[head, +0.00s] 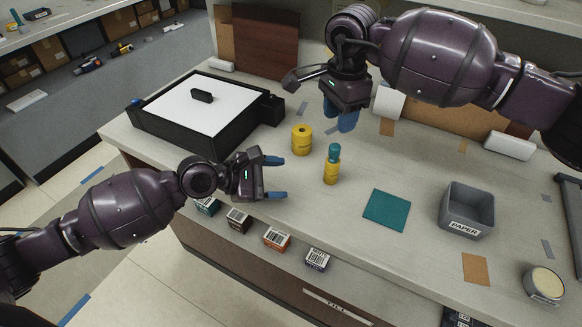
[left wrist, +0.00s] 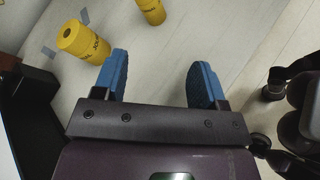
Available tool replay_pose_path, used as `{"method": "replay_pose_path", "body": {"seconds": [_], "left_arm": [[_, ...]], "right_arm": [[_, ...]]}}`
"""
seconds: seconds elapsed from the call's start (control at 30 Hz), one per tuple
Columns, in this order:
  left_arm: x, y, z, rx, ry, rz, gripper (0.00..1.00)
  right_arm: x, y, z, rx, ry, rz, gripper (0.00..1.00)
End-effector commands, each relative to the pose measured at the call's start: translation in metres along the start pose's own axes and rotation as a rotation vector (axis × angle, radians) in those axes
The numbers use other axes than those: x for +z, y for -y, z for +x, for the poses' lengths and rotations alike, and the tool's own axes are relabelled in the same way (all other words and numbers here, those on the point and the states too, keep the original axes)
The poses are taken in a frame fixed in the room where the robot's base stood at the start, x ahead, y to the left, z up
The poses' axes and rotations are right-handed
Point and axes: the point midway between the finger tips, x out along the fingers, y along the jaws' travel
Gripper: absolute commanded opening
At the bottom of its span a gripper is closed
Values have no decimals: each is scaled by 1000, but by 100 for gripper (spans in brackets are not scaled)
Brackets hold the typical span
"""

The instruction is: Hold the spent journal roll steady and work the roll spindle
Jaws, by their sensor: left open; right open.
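A yellow roll (head: 331,172) stands upright on the counter with a teal spindle (head: 334,152) in its top. A second yellow roll (head: 302,140), with an open hole in its top, stands just behind it to the left. In the left wrist view, the hollow roll (left wrist: 84,42) shows lettering, and the other roll (left wrist: 152,10) is cut off at the top edge. My left gripper (head: 273,178) is open and empty, left of both rolls, fingers pointing right. My right gripper (head: 340,118) is open above and behind the rolls, pointing down; nothing shows between its fingers.
A black till with a white top (head: 205,105) stands left of the rolls. A teal mat (head: 387,210) and a grey PAPER bin (head: 467,211) are to the right, with a round tin (head: 544,284) beyond. Several small boxes (head: 277,238) line the front edge.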

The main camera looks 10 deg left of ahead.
Motion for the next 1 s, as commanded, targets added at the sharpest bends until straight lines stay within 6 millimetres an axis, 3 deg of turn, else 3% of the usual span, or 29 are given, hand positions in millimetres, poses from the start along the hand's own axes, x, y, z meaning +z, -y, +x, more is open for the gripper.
{"method": "replay_pose_path", "body": {"seconds": [0.2, 0.4, 0.67, 1.0], "left_arm": [[4, -14, 22, -20, 7, -312, 65], [7, -20, 33, -33, 7, -488, 65], [8, -21, 46, -39, 6, -543, 65], [10, -19, 97, -39, 7, -540, 65]], "right_arm": [[0, 0, 0, 0, 0, 0, 43], [0, 0, 0, 0, 0, 0, 43], [0, 0, 0, 0, 0, 0, 43], [0, 0, 0, 0, 0, 0, 43]]}}
